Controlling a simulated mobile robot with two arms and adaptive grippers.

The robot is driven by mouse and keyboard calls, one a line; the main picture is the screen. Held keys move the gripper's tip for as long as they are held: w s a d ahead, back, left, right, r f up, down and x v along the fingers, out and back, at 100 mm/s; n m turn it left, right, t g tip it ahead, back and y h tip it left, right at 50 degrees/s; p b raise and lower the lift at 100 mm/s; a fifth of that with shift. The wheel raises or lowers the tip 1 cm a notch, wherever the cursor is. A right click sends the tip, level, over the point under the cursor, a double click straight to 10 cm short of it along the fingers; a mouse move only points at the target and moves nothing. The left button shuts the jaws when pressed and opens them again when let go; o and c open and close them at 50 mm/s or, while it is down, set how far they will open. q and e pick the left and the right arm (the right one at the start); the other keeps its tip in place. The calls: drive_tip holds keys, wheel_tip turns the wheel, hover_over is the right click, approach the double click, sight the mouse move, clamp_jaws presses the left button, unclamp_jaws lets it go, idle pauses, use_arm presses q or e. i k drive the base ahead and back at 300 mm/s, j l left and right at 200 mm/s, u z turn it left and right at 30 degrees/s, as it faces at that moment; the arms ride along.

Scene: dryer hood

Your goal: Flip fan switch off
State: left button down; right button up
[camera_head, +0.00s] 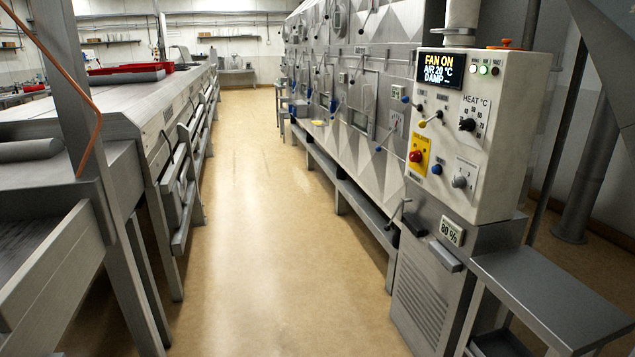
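The white control box (508,130) stands at the right on a grey cabinet. Its display (440,69) reads "FAN ON", "AIR 20 °C" and "DAMP". Below the display is a small toggle lever (430,119), tilted, with a yellow ball near its lower end. I cannot tell from the labels which control is the fan switch. To its right is a black knob (467,125) under "HEAT °C". Lower down are a red button (416,156) on a yellow plate, a blue button (437,169) and a grey knob (460,182). Neither of my grippers is in view.
A grey side table (550,300) stands right of the cabinet (425,290). A long metal machine (350,120) with levers runs back behind the box. A conveyor bench (110,120) lines the left. The tan floor aisle (270,220) between them is clear.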

sight(405, 101)
drive_tip(key=i+z, duration=0.15)
drive_tip(key=i, duration=0.4)
drive_tip(key=i+j+z, duration=0.2)
drive_tip(key=i, duration=0.3)
drive_tip(key=i+j+z, duration=0.15)
drive_tip(key=i, duration=0.35)
drive_tip(key=i+j+z, duration=0.15)
drive_tip(key=i+j, duration=0.15)
drive_tip(key=i, duration=0.2)
drive_tip(key=i+j+z, duration=0.8)
drive_tip(key=i+l, duration=0.05)
